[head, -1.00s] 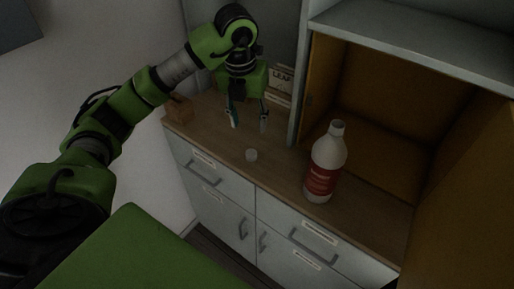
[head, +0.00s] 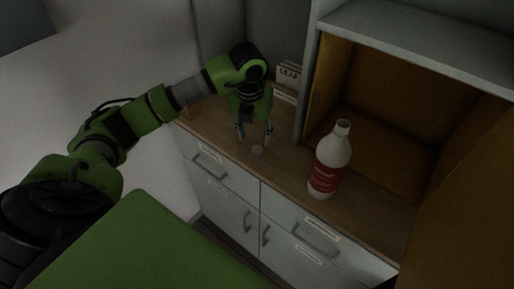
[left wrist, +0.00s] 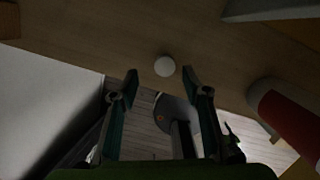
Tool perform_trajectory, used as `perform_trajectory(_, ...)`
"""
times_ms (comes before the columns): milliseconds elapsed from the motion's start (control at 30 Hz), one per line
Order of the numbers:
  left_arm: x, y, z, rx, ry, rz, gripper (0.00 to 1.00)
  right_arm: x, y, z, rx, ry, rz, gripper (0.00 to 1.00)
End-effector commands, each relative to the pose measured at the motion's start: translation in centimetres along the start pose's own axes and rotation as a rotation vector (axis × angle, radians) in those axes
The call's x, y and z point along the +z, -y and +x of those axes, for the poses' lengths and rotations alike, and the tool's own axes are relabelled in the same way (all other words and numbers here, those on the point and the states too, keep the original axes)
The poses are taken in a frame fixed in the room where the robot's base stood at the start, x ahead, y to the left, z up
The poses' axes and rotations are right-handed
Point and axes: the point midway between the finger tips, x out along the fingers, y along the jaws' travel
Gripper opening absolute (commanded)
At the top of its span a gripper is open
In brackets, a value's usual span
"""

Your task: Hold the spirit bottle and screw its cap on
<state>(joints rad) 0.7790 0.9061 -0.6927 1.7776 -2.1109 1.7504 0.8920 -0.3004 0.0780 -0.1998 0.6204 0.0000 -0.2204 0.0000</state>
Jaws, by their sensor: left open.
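The spirit bottle (head: 330,160) stands upright on the wooden counter, white with a red label, its neck open and bare. In the left wrist view the bottle (left wrist: 290,118) shows at the right edge. The white cap (head: 257,150) lies on the counter to the left of the bottle. It also shows in the left wrist view (left wrist: 165,66), just beyond and between the fingertips. My left gripper (head: 254,136) is open and empty, pointing down close to the cap. Its two fingers also show in the left wrist view (left wrist: 160,74). My right gripper is not in view.
The wooden counter (head: 285,172) tops a grey cabinet with labelled drawers (head: 212,158). An open yellow-brown cupboard (head: 385,120) stands behind and right of the bottle. A box marked LEAF (head: 289,75) stands behind my left gripper.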

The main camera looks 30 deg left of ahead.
Motion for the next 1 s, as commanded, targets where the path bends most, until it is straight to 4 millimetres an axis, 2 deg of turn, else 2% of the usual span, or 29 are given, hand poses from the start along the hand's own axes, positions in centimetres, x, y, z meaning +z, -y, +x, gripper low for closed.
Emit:
perform_trajectory(367, -0.1, 0.1, 0.4, 0.0, -0.002, 0.001, 0.43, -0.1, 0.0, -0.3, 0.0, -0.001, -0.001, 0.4)
perform_trajectory(567, -0.8, 0.8, 2.7, 0.001, -0.006, 0.001, 0.43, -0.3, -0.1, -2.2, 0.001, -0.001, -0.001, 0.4)
perform_trajectory(700, -0.8, 0.7, 4.7, 0.001, -0.003, 0.0, 0.43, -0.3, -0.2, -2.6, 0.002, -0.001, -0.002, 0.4)
perform_trajectory(1000, -0.8, 0.7, 5.5, 0.001, 0.0, 0.001, 0.43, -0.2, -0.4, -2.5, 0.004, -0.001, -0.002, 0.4)
